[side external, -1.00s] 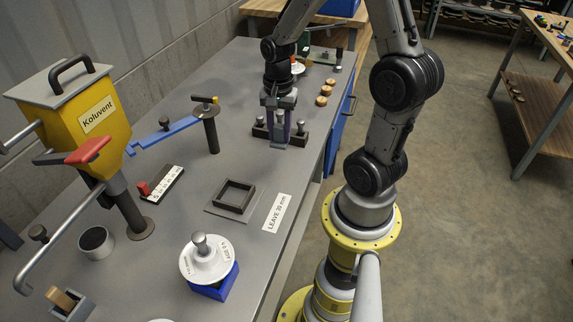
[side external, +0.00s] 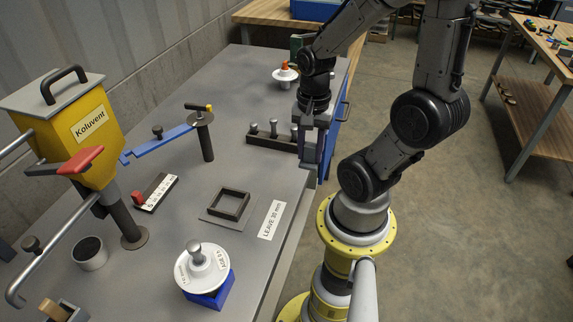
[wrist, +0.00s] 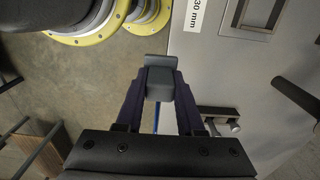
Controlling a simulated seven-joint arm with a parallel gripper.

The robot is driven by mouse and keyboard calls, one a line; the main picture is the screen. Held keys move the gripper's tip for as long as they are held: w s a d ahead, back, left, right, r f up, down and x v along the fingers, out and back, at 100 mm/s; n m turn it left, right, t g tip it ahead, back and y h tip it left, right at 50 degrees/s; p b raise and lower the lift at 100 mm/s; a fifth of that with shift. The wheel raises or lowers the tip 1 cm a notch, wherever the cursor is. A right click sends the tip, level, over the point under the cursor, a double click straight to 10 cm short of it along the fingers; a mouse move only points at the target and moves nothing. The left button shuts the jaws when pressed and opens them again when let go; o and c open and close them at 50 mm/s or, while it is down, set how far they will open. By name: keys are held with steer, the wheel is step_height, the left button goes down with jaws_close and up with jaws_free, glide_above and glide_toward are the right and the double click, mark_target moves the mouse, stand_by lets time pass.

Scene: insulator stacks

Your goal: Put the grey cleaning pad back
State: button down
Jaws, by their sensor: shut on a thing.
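In the wrist view a grey block, which looks like the grey cleaning pad (wrist: 158,84), sits between the two dark fingers of my gripper (wrist: 158,90). The fingers are shut on it, and its wider end shows past the fingertips. In the side external view my gripper (side external: 312,160) points down at the table's right edge, just right of the dark rack with upright pegs. The pad is hard to tell from the fingers there. The wrist view shows floor beneath the pad, with the table to the right.
The dark rack (side external: 268,139) stands close left of my gripper. A square frame on a plate (side external: 231,205), a "LEAVE 30 mm" label (side external: 271,220) and a white disc on a blue block (side external: 204,268) are nearer. The yellow Koluvent machine (side external: 80,128) is far left.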

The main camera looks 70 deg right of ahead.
steer(key=w+d+f, duration=0.1)
steer(key=w+f, duration=0.1)
steer(key=w+d+f, duration=0.4)
steer(key=w+f, duration=0.1)
steer(key=shift+d, duration=0.1)
steer(key=shift+w+d+f, duration=0.1)
steer(key=shift+w+f, duration=0.05)
steer(key=shift+f, duration=0.85)
steer(key=shift+w+d+f, duration=0.1)
steer(key=shift+f, duration=0.9)
steer(key=shift+f, duration=0.15)
steer(key=c, duration=0.5)
jaws_free()
step_height(320, 180, up, 12)
steer(key=s+a+r+n+t, duration=0.1)
steer(key=a+r+n+t, duration=0.1)
steer(key=a+r+n, duration=0.2)
steer(key=s+a+r+n+t, duration=0.1)
steer(key=s+a+r+n, duration=0.1)
steer(key=a+r+n, duration=0.2)
steer(key=s+a+r+n+t, duration=0.1)
steer(key=a+r+n+t, duration=0.1)
steer(key=a+r+n, duration=0.2)
steer(key=shift+s+a+r+n+t, duration=0.2)
steer(key=shift+a+n, duration=0.7)
steer(key=shift+n, duration=0.6)
steer(key=shift+s+a+r+n+t, duration=0.15)
steer(key=shift+a+n, duration=0.75)
steer(key=shift+n, duration=0.6)
